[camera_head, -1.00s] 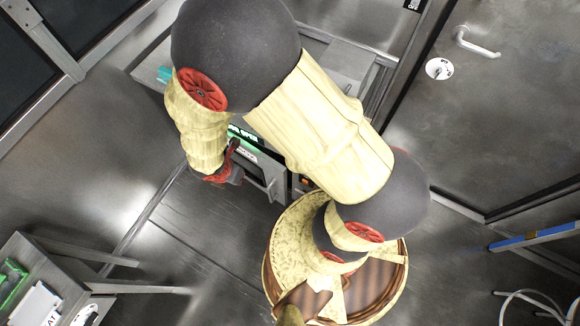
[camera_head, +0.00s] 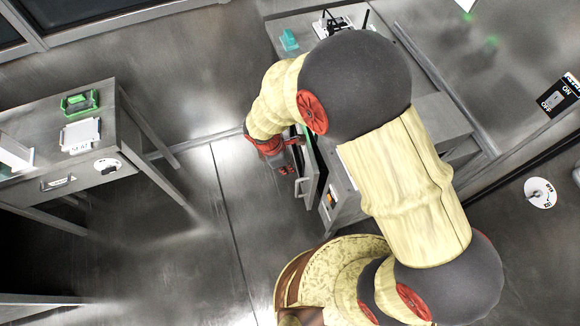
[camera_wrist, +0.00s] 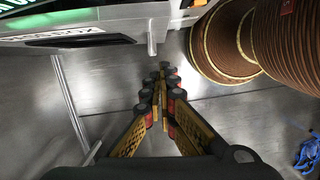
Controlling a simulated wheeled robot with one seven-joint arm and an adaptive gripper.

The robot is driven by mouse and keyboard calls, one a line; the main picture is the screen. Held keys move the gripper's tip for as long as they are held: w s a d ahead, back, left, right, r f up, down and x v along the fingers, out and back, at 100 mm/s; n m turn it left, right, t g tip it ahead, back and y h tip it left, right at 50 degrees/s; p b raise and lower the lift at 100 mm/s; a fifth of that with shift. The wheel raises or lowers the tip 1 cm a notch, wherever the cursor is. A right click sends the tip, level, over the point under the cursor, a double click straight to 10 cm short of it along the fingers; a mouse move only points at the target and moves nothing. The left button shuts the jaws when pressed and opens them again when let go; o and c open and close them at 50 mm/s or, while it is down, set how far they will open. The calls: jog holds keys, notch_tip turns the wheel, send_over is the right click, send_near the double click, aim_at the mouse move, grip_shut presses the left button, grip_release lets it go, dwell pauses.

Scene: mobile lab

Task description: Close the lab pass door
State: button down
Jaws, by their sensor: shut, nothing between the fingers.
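The pass box door (camera_head: 309,172) is a narrow grey panel with a bar handle (camera_head: 301,188). It stands open at an angle from the grey pass box (camera_head: 345,207), below my forearm. My gripper (camera_head: 288,168) is just left of the door, with its fingers partly hidden by the arm. In the wrist view, my gripper (camera_wrist: 167,70) is shut and empty over the floor. I cannot tell whether the fingers touch the door.
A metal table (camera_head: 128,152) at left holds a green rack (camera_head: 80,102) and a white tray (camera_head: 80,135). Open floor (camera_head: 215,215) lies between table and pass box. A teal item (camera_head: 289,40) sits on the bench at top. A wall switch (camera_head: 556,98) is at right.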

aim_at(312, 172)
jog(key=w+d+f+b, duration=0.1)
jog(key=d+f+b, duration=0.2)
jog(key=d+f, duration=0.2)
jog(key=shift+d+f, duration=0.15)
jog(key=shift+f, duration=0.35)
jog(key=shift+d, duration=0.1)
jog(key=shift+w+d+n+p, duration=0.15)
jog(key=shift+d+n+p, duration=0.4)
jog(key=shift+d, duration=1)
jog(key=shift+a, duration=0.1)
